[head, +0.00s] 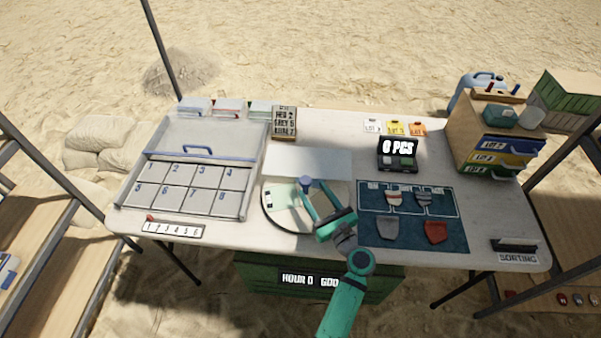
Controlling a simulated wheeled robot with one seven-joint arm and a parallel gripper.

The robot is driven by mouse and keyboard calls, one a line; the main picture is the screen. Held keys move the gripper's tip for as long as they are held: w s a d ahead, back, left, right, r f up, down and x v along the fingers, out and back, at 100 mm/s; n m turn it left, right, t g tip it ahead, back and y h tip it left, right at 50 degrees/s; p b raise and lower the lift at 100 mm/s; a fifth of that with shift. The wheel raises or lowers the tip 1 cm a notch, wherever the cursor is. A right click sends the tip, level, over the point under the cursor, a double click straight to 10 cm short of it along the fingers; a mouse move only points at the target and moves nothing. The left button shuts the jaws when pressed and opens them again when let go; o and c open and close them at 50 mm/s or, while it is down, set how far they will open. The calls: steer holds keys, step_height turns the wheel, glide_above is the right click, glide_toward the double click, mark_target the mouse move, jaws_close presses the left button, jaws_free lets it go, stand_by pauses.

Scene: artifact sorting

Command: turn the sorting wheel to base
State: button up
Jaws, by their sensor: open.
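The sorting wheel (275,217) is a round disc at the middle of the table's front half. Its left part shows a pale green sector with small dark and light marks. A blue-purple knob (306,182) stands at the wheel's far side. My gripper (311,188) reaches over the wheel from the front right, with its teal fingers apart at the knob. I cannot tell whether the fingers touch the knob. My gripper and arm hide much of the wheel's right part. I see no label that reads base on the wheel.
A numbered compartment tray (128,193) lies left of the wheel. Behind that stand a scale (398,163) reading 0 PCS and a drawer cabinet (466,135). A pale board (325,160) lies behind the wheel.

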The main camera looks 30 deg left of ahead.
mark_target(303, 177)
steer(key=x, duration=1)
steer(key=shift+s, duration=0.1)
jaws_close()
steer(key=shift+a, duration=0.1)
